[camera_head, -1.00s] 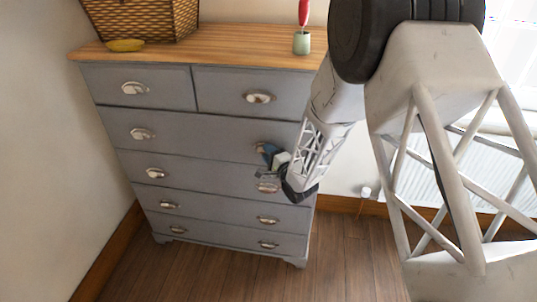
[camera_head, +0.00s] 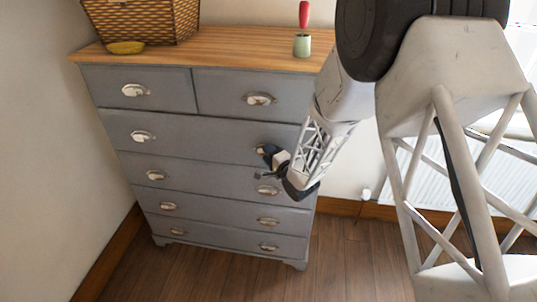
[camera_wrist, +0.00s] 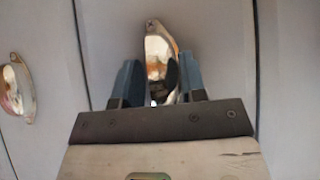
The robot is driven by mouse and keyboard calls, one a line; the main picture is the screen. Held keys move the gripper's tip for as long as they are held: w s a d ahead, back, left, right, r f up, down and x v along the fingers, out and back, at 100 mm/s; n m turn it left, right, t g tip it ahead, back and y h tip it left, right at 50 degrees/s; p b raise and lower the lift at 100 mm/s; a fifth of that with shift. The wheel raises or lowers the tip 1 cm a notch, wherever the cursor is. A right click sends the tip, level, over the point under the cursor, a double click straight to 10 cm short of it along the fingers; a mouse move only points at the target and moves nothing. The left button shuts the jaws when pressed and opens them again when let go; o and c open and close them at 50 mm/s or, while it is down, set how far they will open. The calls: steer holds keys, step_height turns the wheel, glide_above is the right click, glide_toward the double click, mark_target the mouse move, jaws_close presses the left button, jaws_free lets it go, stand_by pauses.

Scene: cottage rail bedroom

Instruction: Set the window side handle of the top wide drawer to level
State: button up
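The top wide drawer (camera_head: 205,133) is the grey drawer under the two small ones, and it is closed. Its window side handle (camera_wrist: 158,46), a silvery cup pull, shows between my fingers in the wrist view. In the head view only a sliver of it shows behind my gripper (camera_head: 269,153). My gripper (camera_wrist: 160,72) is open, with one blue finger on each side of the handle. The handle looks slightly tilted in the wrist view. I cannot tell whether the fingers touch it. The drawer's other handle (camera_head: 142,136) is at the left.
A wicker basket (camera_head: 150,18), a yellow dish (camera_head: 125,47) and a green pot with a red-topped item (camera_head: 302,45) stand on the wooden top. Another cup handle (camera_head: 267,190) sits just below my gripper. A radiator (camera_head: 440,170) is at the right. The floor in front is clear.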

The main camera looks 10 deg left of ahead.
steer(key=shift+o, duration=1.1)
steer(key=shift+s+f, duration=0.1)
steer(key=shift+f, duration=0.1)
steer(key=shift+r, duration=0.25)
steer(key=v, duration=0.7)
steer(key=shift+s+d, duration=0.25)
steer(key=shift+d, duration=0.1)
